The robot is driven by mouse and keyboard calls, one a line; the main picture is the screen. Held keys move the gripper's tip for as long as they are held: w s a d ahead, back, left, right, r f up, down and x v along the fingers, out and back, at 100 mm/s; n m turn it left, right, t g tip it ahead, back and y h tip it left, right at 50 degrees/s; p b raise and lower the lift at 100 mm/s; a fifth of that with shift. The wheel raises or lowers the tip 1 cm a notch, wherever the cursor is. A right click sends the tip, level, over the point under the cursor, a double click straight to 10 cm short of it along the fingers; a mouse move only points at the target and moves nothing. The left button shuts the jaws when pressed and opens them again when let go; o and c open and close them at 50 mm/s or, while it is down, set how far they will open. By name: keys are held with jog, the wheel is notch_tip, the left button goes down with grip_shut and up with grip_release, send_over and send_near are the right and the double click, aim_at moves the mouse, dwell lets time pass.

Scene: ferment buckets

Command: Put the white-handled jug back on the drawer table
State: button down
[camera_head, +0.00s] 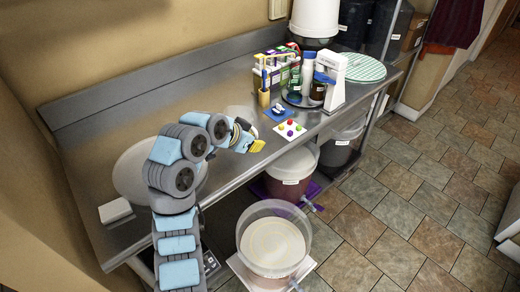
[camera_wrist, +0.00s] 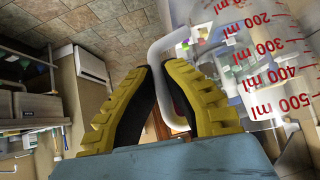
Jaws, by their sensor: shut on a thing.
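My gripper (camera_wrist: 160,75) has yellow ridged fingers, shut on the white handle (camera_wrist: 165,60) of a clear jug (camera_wrist: 262,75) in the wrist view. The jug has red millilitre marks and appears tilted in that view. In the head view my gripper (camera_head: 247,136) is above the steel counter (camera_head: 225,90), near its front edge. A faint clear shape beside it there seems to be the jug, mostly hidden by the gripper. I cannot pick out a drawer table with certainty in either view.
On the counter are a white tray with coloured balls (camera_head: 290,129), a blue pad (camera_head: 278,112), a bottle rack (camera_head: 277,68), a white device (camera_head: 332,80) and a large pale round thing (camera_head: 130,175). Buckets (camera_head: 273,248) stand below.

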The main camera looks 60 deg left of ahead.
jog(key=w+a+f, duration=0.1)
jog(key=f, duration=0.1)
jog(key=w+a+f+p, duration=0.1)
jog(key=w+a+f, duration=0.2)
jog(key=a+f, duration=0.1)
jog(key=f, duration=0.1)
jog(key=shift+w+a+p, duration=0.15)
jog(key=shift+w+p, duration=0.15)
jog(key=shift+p, duration=0.1)
jog(key=shift+f, duration=1.45)
jog(key=shift+f, duration=0.15)
jog(key=c, duration=1.2)
grip_release()
jog(key=shift+c, duration=0.2)
